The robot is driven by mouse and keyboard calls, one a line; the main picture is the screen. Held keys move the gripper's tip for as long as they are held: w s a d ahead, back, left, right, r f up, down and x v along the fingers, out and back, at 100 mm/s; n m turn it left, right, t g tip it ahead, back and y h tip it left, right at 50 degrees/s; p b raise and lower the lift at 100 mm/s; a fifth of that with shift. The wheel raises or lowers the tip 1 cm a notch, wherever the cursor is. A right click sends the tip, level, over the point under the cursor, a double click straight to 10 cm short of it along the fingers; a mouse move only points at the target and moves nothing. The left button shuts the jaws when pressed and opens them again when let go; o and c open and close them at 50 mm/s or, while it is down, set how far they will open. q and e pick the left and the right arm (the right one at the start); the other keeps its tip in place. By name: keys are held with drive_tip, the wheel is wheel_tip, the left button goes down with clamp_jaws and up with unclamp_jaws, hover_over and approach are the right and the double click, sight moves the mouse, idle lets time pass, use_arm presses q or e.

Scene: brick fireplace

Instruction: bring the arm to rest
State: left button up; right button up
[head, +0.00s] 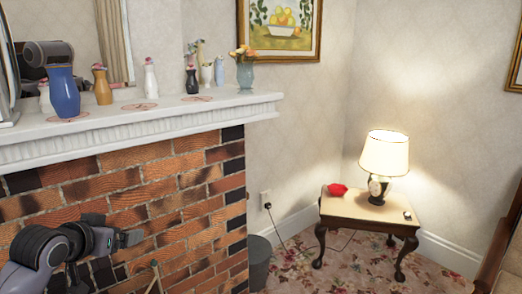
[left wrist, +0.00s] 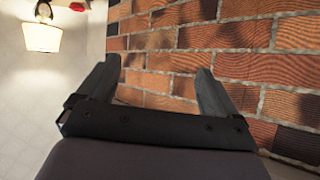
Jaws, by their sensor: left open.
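My left arm comes in at the lower left of the head view, in front of the brick fireplace (head: 200,192). Its gripper (head: 132,238) is beside the brick face, below the mantel. In the left wrist view the gripper (left wrist: 158,82) shows two fingers spread apart with nothing between them. Brick (left wrist: 155,60) fills the background behind the fingers, and I cannot tell how close it is. My right gripper is in neither view.
A white mantel (head: 150,122) holds several vases, including a blue one (head: 62,92). A small table (head: 345,208) with a lit lamp (head: 384,155) and a red object (head: 337,189) stands at the right. A grey bin (head: 259,262) sits beside the fireplace. Patterned carpet (head: 310,270) lies between.

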use_arm(q)
drive_tip(key=s+d+f, duration=0.2)
drive_tip(key=s+f, duration=0.2)
drive_tip(key=f, duration=0.3)
drive_tip(key=s+d+f+g+h, duration=0.1)
drive_tip(key=s+d+f, duration=0.2)
drive_tip(key=f, duration=0.3)
drive_tip(key=s+d+f, duration=0.2)
drive_tip(key=s+f, duration=0.2)
drive_tip(key=f, duration=0.3)
drive_tip(key=s+d+f, duration=0.3)
drive_tip(key=s+f, duration=0.1)
drive_tip(key=s, duration=0.4)
drive_tip(key=s+d+f+m, duration=0.1)
drive_tip(key=s+d+f, duration=0.2)
drive_tip(key=s, duration=0.6)
drive_tip(key=shift+f+h, duration=0.4)
drive_tip(key=shift+f, duration=0.5)
